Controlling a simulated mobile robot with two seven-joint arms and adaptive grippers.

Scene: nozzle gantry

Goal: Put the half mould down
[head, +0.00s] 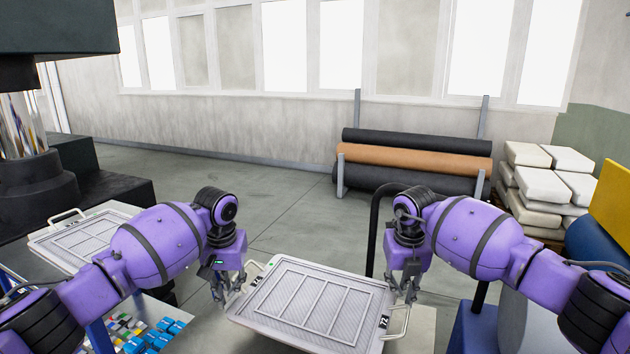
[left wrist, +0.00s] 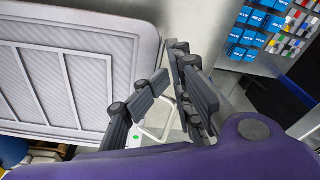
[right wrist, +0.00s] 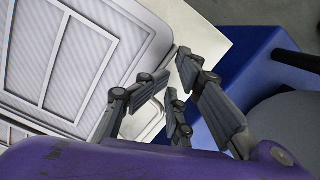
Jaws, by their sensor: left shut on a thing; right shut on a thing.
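The half mould (head: 312,304) is a pale grey rectangular plate with a ribbed, framed face and a wire handle at each end. It lies face up and roughly level between my grippers. My left gripper (head: 229,290) is shut on its left handle, and my right gripper (head: 404,288) is shut on its right handle near a "72" label. The plate also fills the left of the left wrist view (left wrist: 60,75) and of the right wrist view (right wrist: 75,60). I cannot tell whether its underside touches the grey surface (head: 415,330) below.
A second, similar half mould (head: 88,238) lies at the left. Small blue and coloured blocks (head: 150,338) sit at the lower left. A dark machine (head: 60,30) stands at the upper left. Rolls on a rack (head: 415,160) and stacked pale sacks (head: 548,185) stand behind on the right.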

